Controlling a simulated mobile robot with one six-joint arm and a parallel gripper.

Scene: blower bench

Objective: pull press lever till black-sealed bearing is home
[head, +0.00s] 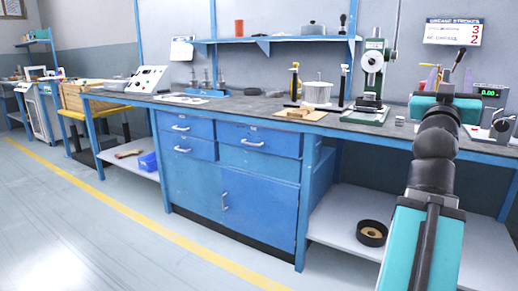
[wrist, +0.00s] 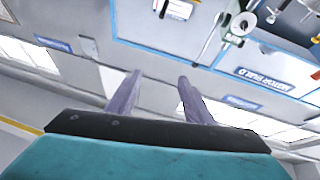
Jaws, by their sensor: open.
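The green press (head: 374,72) stands on the bench right of centre in the head view, with a pale round dial or wheel on its upper part. A thin dark rod (head: 397,28) rises beside its head and looks like the lever. A small piece seems to sit at the press base, but it is too small to identify as the black-sealed bearing. My gripper (head: 446,76) is right of the press, raised above the bench and apart from the lever. In the wrist view, my gripper (wrist: 158,95) has its two pale purple fingers spread, with nothing between them.
A green-lit display (head: 489,92) stands at right. A black ring-shaped item (head: 372,233) lies on the lower shelf. The floor at left is clear.

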